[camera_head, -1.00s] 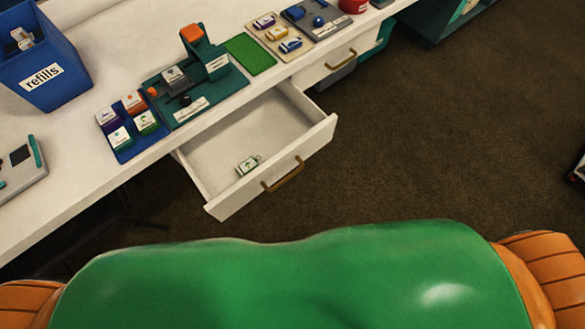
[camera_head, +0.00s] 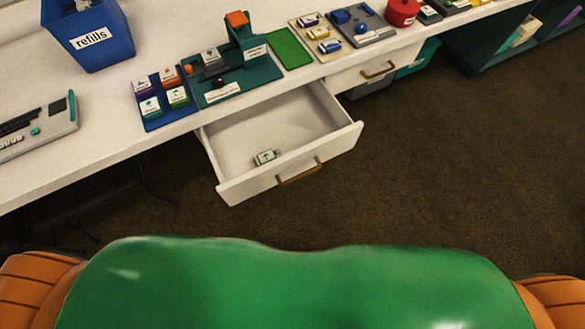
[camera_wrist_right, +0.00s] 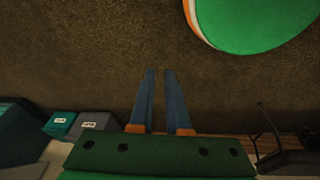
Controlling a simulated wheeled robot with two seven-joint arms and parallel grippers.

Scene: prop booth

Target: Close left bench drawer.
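The left bench drawer (camera_head: 230,187) is white and stands pulled well out from under the bench top, with a brown handle (camera_head: 299,173) on its front. A small white and green item (camera_head: 265,157) lies inside it. In the right wrist view my right gripper (camera_wrist_right: 160,73) shows two blue fingers with a gap between them, empty, over dark carpet. It is away from the drawer, which I cannot make out in that view. My left gripper is in neither view.
A second drawer (camera_head: 376,74) to the right is shut. The white bench top (camera_head: 85,145) holds a blue refills bin (camera_head: 88,40), a teal stand (camera_head: 242,72), small boxes and a grey keyboard device (camera_head: 40,128). Dark carpet (camera_head: 440,170) in front is clear.

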